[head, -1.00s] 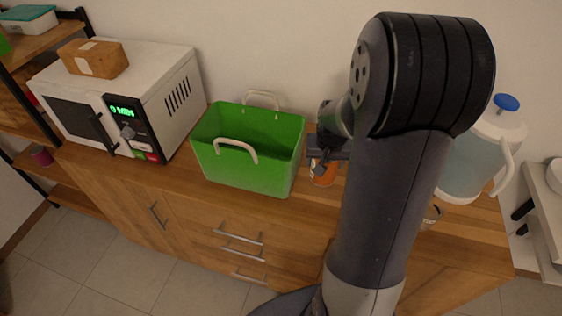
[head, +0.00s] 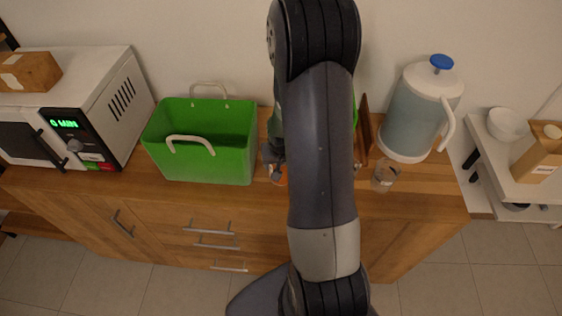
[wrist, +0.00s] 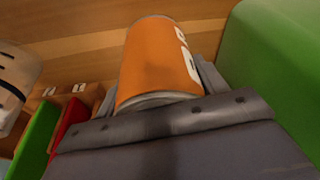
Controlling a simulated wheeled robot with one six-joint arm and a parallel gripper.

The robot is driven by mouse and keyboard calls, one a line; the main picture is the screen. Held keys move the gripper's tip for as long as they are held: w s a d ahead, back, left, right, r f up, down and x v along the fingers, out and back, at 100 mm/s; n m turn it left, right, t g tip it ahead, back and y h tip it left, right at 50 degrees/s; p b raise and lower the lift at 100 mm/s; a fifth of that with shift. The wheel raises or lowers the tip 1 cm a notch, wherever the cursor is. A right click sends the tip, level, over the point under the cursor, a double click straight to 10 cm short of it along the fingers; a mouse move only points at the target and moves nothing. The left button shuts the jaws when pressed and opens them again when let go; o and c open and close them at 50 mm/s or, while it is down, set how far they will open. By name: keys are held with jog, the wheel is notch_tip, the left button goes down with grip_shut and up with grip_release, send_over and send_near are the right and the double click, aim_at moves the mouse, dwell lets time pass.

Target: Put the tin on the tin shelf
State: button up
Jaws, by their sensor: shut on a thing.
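The orange tin (wrist: 155,60) with white lettering lies between the fingers of my gripper (wrist: 158,85) in the wrist view, and the gripper is shut on it. In the head view my gripper (head: 275,160) is partly hidden by my arm, just right of the green bin. Only a small orange part of the tin (head: 281,178) shows there. I cannot tell whether the tin touches the counter. No shelf is clearly marked as the tin shelf.
The green bin (head: 215,150) stands close beside my gripper. A microwave (head: 75,110) is at left. A pitcher (head: 412,115) and a clear glass (head: 385,176) stand at right on the wooden counter (head: 440,185). A white shelf unit (head: 490,160) with a bowl (head: 508,123) stands farther right.

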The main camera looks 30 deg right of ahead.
jog(key=shift+f, duration=0.1)
jog(key=o, duration=1.3)
